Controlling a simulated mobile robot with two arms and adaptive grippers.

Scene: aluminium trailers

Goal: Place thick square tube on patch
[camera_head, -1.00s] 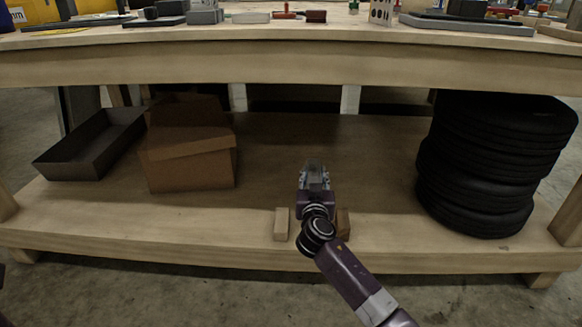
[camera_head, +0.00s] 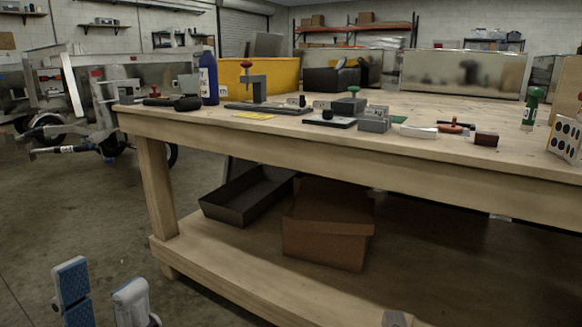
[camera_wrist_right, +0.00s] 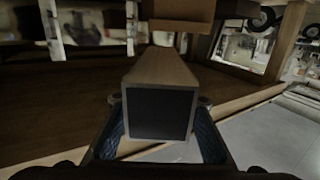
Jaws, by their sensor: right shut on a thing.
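The thick square tube (camera_wrist_right: 158,112) fills the middle of the right wrist view. Its dark square end with a pale rim faces the camera. My right gripper (camera_wrist_right: 163,140) is shut on it, a blue pad on either side. In the head view, my left gripper (camera_head: 100,280) is at the bottom left, its two fingers apart and nothing between them.
The workbench (camera_head: 440,165) has a lower shelf holding a dark tray (camera_head: 245,200) and a cardboard box (camera_head: 325,235). A clamp (camera_head: 254,85), a blue bottle (camera_head: 208,78) and several metal parts stand on the top. The back of the tabletop is fairly clear.

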